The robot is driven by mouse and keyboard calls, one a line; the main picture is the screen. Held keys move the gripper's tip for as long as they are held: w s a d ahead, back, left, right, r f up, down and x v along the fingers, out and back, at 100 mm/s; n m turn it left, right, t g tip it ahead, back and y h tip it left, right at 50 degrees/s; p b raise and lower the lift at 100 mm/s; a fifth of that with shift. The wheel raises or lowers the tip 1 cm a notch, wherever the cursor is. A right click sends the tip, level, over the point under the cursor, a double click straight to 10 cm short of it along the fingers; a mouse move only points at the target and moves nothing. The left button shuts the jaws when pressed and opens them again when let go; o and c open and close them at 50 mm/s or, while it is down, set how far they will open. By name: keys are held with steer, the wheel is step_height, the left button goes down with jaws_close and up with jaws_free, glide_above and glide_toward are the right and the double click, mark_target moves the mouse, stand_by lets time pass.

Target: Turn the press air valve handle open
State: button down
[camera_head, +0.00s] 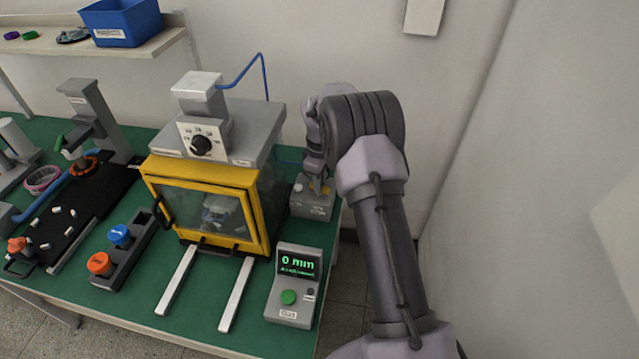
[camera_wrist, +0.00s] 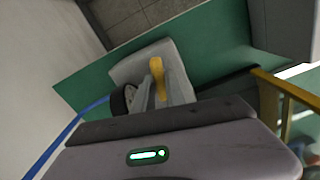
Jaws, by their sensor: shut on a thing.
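The press air valve is a small grey box (camera_head: 311,208) on the green table, right of the press. Its yellow handle (camera_wrist: 157,70) shows upright in the wrist view, above the edge of my gripper body. My gripper (camera_head: 319,184) reaches down over the box in the head view and is shut on the yellow handle. In the wrist view the fingers (camera_wrist: 151,94) are at the lower part of the handle, and my gripper body hides much of the box front. The exact turn angle of the handle is hard to tell.
The press (camera_head: 205,200) with its yellow-framed door stands just left of the valve. A dark round gauge (camera_wrist: 121,101) and a blue hose (camera_wrist: 72,131) sit beside the box. A control box (camera_head: 294,285) reading 0 mm is in front. A wall is close behind.

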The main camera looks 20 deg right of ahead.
steer(key=m, duration=0.3)
steer(key=shift+m+p, duration=0.35)
steer(key=shift+m, duration=0.05)
steer(key=m, duration=0.4)
steer(key=shift+m, duration=0.3)
steer(key=m, duration=0.3)
steer(key=shift+m+b, duration=0.3)
steer(key=shift+m, duration=1.7)
steer(key=c, duration=1.4)
jaws_free()
